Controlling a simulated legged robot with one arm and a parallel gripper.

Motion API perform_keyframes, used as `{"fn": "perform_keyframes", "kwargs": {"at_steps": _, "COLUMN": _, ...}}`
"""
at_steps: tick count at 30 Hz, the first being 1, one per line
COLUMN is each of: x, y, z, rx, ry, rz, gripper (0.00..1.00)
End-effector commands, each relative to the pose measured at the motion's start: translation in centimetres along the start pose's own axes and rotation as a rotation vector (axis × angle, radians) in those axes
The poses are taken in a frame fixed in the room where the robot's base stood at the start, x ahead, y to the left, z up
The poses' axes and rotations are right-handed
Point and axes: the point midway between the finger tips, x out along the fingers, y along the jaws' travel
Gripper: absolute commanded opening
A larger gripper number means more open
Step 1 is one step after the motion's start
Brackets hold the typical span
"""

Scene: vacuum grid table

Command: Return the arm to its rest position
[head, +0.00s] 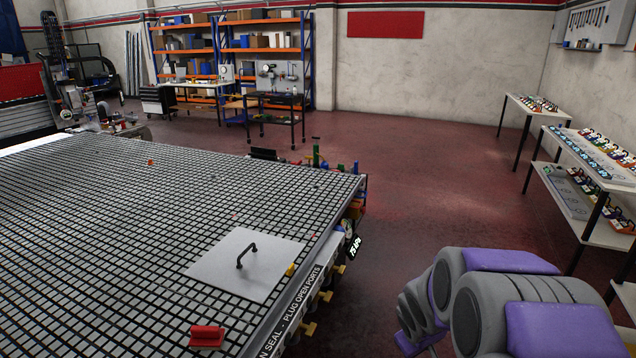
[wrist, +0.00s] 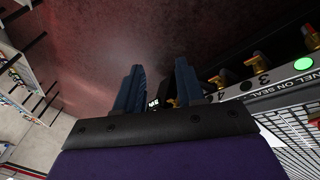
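My arm (head: 510,305), grey with purple covers, is at the lower right of the head view, off the right side of the grid table. My gripper's fingertips cannot be made out there. In the wrist view, my gripper (wrist: 158,82) shows two dark blue fingers standing apart, with red floor visible between them. It is open and I see nothing held. A small dark display shows low between the fingers, beyond them.
The black-gridded table (head: 100,215) fills the left. On it lie a white plate (head: 220,268) with a black handle and a red block (head: 206,336). Yellow-handled valves (head: 309,329) line its edge. Side tables (head: 583,160) stand right. Floor between is clear.

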Motion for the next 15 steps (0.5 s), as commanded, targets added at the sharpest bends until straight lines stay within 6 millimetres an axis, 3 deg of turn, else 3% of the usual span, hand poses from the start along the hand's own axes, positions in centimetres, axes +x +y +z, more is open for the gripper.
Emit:
{"fn": "perform_keyframes", "kwargs": {"at_steps": 1, "x": -1.9, "y": -0.3, "z": 1.1, "rx": 0.029, "ry": -0.023, "rz": 0.0, "gripper": 0.38}}
{"fn": "perform_keyframes", "kwargs": {"at_steps": 8, "x": -8.5, "y": -3.3, "z": 7.2, "rx": 0.165, "ry": -0.156, "rz": -0.041, "gripper": 0.38}}
{"fn": "perform_keyframes", "kwargs": {"at_steps": 15, "x": -14.8, "y": -8.2, "z": 14.1, "rx": 0.289, "ry": -0.286, "rz": -0.127, "gripper": 0.38}}
